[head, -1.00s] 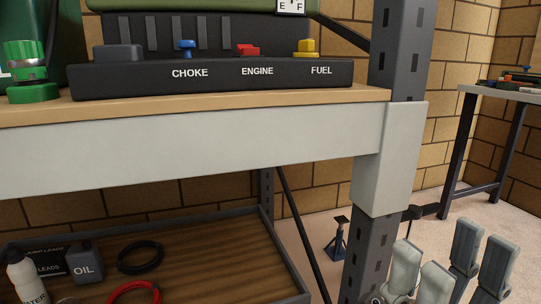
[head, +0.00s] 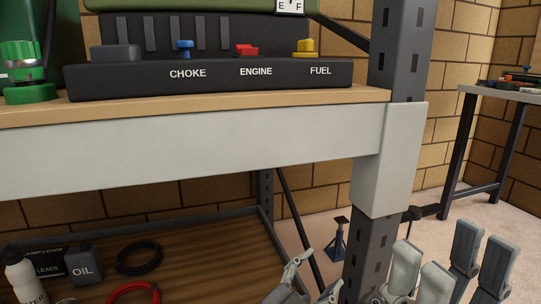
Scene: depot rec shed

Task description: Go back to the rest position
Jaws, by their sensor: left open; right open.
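My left gripper (head: 313,279) shows at the bottom edge, just right of the lower wooden shelf and left of the grey post. Its fingers are spread and nothing is between them; its lower part is cut off by the frame. My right gripper (head: 452,264) is at the bottom right, to the right of the post, with its fingers pointing up. It is open and empty. Neither gripper is visibly touching anything.
A grey post (head: 374,250) stands between the grippers. The bench (head: 190,150) above carries a control panel (head: 210,80) with blue, red and yellow knobs. The lower shelf (head: 215,262) holds an oil can (head: 84,267), a bottle and cables. A blue jack stand (head: 338,240) and side table (head: 500,94) stand beyond.

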